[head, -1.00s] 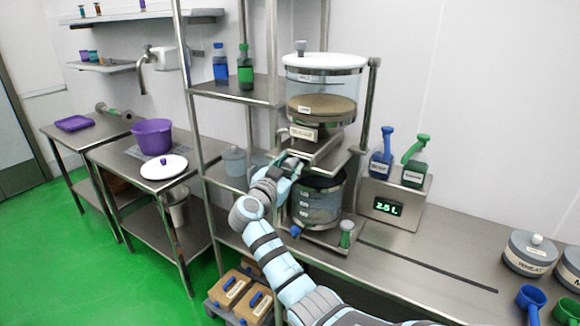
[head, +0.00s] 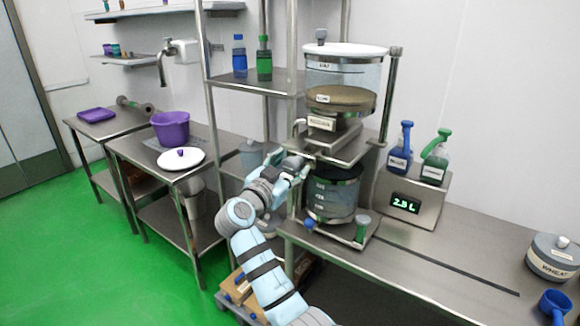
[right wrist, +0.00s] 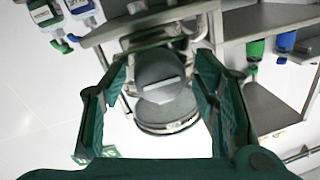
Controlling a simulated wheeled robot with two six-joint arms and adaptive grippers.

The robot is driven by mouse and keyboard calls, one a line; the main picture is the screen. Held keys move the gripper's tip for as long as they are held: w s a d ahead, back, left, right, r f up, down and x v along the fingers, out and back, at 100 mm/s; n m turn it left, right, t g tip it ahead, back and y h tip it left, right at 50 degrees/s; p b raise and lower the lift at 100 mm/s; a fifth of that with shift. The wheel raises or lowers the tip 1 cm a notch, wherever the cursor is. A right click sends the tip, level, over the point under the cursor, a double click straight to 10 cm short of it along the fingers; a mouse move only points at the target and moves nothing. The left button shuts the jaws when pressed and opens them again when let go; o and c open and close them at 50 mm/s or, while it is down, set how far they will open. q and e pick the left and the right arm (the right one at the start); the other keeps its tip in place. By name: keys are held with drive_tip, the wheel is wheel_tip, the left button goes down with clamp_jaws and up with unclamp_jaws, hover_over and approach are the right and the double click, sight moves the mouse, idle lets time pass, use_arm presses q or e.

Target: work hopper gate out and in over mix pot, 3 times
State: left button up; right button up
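The hopper (head: 343,75) is a clear drum with a white lid and a tan layer inside, held on a metal frame. Its gate (head: 322,124) is a labelled metal piece below the drum, with a curved handle (head: 298,129) at its left. How far out the gate stands is hard to tell. The mix pot (head: 332,197), a clear vessel with a dark rim, stands directly below. My right gripper (head: 296,163) is left of the frame, below the handle. In the right wrist view my green fingers (right wrist: 162,64) are spread, with the hopper's underside beyond them. My left gripper is not in view.
A scale with a green display (head: 405,203) stands right of the pot, carrying a blue and a green bottle. A shelf rack (head: 258,82) rises close to my right arm. A wheat canister (head: 553,258) stands far right. The bench between is mostly clear.

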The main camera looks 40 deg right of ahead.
drive_tip(key=v, duration=0.7)
drive_tip(key=shift+a, duration=0.3)
drive_tip(key=shift+s+d, duration=0.1)
drive_tip(key=shift+d, duration=0.1)
drive_tip(key=shift+a, duration=0.1)
